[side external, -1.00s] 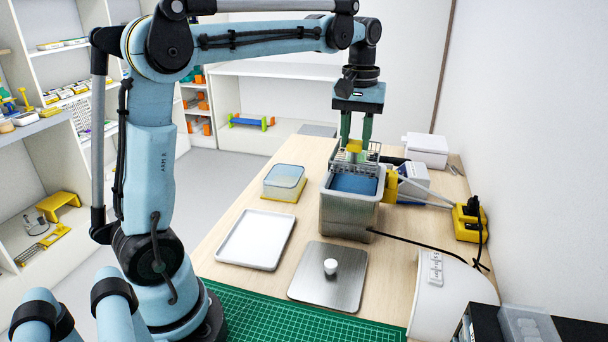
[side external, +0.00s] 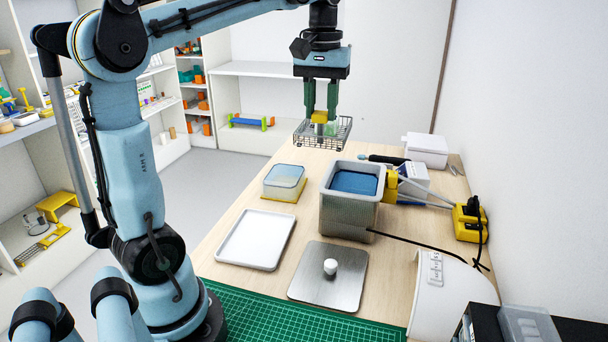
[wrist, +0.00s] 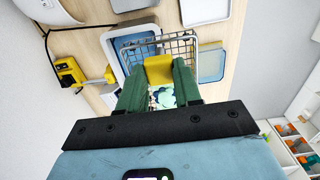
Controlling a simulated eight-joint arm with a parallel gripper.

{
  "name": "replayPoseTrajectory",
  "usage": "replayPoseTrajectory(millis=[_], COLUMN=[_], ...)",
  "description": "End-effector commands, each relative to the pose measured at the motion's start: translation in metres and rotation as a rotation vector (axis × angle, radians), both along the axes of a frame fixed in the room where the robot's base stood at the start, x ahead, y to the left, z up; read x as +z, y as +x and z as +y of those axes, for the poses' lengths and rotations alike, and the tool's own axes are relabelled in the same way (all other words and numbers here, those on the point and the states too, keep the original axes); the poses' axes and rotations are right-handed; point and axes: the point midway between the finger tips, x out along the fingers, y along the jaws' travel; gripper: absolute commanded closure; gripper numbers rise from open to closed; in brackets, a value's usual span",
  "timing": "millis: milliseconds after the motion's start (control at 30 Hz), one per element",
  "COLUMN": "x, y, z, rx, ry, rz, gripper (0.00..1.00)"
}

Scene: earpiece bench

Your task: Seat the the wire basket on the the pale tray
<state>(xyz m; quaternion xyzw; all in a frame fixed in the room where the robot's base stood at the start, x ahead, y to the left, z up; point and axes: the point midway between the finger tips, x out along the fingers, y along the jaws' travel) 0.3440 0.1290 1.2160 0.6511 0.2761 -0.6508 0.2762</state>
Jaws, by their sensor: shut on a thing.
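The wire basket (side external: 322,136) hangs in the air from my gripper (side external: 320,120), which is shut on its yellow handle. It is above and slightly left of the grey tank of blue liquid (side external: 349,213). In the wrist view my green fingers (wrist: 160,75) close on the yellow handle, and the basket's wire rim (wrist: 180,48) shows around small light items whose shape is unclear. The pale tray (side external: 255,240) lies flat and empty on the bench, left of the tank and nearer the camera. It also shows at the top of the wrist view (wrist: 205,9).
A lidded tub (side external: 284,181) stands behind the pale tray. A metal plate with a white knob (side external: 328,276) lies right of the tray. A black cable (side external: 405,240) and a yellow power block (side external: 468,222) are at the right. A green mat (side external: 300,318) covers the front.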

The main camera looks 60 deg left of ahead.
Motion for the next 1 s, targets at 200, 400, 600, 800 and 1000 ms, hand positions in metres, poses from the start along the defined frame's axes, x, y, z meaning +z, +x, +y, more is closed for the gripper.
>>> replayPoseTrajectory(millis=[200, 400, 600, 800, 1000], x=[0.003, -0.002, -0.008, -0.014, -0.037], y=[-0.064, -0.113, -0.142, -0.161, -0.161], z=[0.016, 0.02, 0.019, 0.017, 0.017], rx=[0.022, 0.032, 0.038, 0.044, 0.042], ry=[0.0, 0.001, 0.001, 0.001, 0.001], rz=[0.0, -0.001, -0.001, -0.001, -0.001], gripper=[0.97, 0.97, 0.97, 0.97, 0.97])
